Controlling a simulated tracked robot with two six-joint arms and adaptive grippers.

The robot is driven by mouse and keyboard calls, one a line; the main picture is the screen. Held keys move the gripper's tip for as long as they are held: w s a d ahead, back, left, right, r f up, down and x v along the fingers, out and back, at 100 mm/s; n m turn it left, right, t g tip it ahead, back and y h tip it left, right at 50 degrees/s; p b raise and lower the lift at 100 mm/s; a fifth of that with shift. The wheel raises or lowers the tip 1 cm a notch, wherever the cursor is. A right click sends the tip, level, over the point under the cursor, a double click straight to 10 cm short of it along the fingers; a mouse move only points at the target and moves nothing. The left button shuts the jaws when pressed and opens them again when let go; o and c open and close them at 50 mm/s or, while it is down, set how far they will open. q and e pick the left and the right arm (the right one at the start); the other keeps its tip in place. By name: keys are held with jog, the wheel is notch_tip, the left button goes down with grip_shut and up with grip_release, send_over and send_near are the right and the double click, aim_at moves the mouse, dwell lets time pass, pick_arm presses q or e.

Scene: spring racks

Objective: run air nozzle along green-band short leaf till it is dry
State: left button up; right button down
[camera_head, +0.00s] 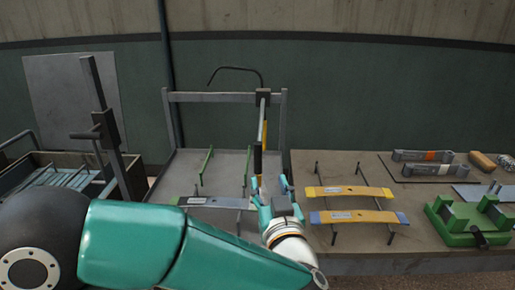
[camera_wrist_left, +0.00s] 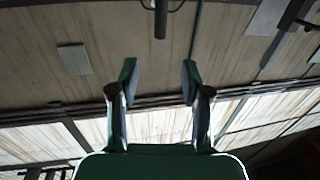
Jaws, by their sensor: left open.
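A grey leaf (camera_head: 213,202) with a green end at its left lies across the front of the grey tray (camera_head: 222,168); its right end is hidden behind my left gripper. The air nozzle (camera_head: 258,160), a thin upright tool with dark and yellow parts, hangs below the frame's crossbar. My left gripper (camera_head: 270,190) is open and points up, just at the right of the nozzle's lower end. In the left wrist view the gripper (camera_wrist_left: 159,70) has nothing between its fingers. My right gripper is not in view.
Two yellow leaves (camera_head: 348,191) rest on stands on the right bench (camera_head: 330,160). A green clamp fixture (camera_head: 470,220) and grey leaves (camera_head: 420,155) are farther right. An open bin (camera_head: 35,165) and dark post (camera_head: 97,90) stand left. Green upright supports (camera_head: 206,165) stand on the tray.

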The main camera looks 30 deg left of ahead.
aim_at(258, 151)
pick_arm(q)
jog(key=p+x, duration=0.3)
jog(key=x, duration=1.2)
jog(key=shift+w+a, duration=0.15)
grip_shut()
jog(key=shift+a, duration=0.1)
